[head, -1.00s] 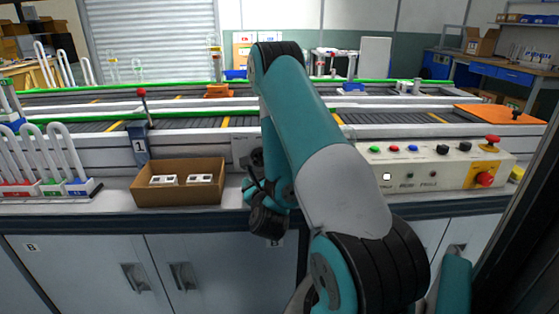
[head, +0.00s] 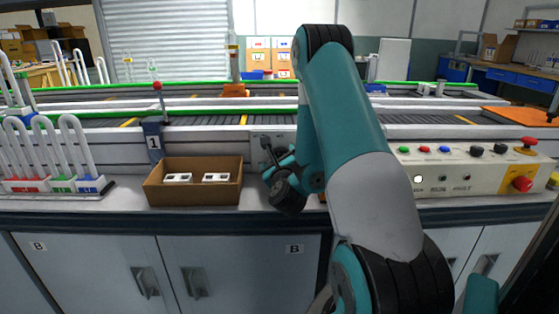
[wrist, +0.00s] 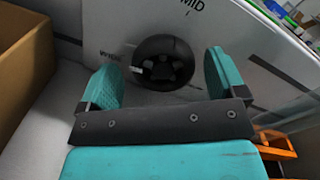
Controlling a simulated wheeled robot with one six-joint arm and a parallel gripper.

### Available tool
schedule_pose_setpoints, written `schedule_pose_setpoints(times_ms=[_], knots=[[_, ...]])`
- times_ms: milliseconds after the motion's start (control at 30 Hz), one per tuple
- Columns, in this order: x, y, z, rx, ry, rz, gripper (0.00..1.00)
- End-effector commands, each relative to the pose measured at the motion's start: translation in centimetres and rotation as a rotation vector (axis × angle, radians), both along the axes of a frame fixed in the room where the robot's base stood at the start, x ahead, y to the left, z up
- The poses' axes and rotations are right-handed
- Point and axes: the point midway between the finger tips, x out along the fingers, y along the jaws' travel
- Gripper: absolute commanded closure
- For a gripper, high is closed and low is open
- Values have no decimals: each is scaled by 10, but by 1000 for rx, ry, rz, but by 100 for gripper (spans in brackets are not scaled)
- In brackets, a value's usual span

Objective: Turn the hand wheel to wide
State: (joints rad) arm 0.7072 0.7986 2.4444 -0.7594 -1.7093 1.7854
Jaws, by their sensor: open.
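The hand wheel (wrist: 163,62) is a black, round, spoked wheel on a pale upright panel (wrist: 215,32), in the wrist view. A small white mark shows on its left side. "MID" is printed above it, and a partly legible label that starts with W is to its left. My gripper (wrist: 160,66) is open, with its teal fingers at the left and right of the wheel. I cannot tell whether they touch it. In the head view my gripper (head: 274,163) is in front of the panel, and the wheel is small and hard to make out there.
A cardboard box (head: 194,196) with white parts stands left of the gripper, close by in the wrist view too. A control console (head: 460,182) with buttons is at the right. A rack of white tubes (head: 60,185) is at the left. Conveyors run behind.

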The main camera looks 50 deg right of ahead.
Motion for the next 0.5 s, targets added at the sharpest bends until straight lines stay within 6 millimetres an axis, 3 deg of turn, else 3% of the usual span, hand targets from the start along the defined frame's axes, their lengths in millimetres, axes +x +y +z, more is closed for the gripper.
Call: schedule_pose_setpoints(times_ms=[67,100,300,500], knots=[[-2,-3,0,0,-1,-4,10],[-2,-3,0,0,-1,-6,15],[-2,-4,0,0,-2,-7,60],[-2,-3,1,-30,33,-7,59]])
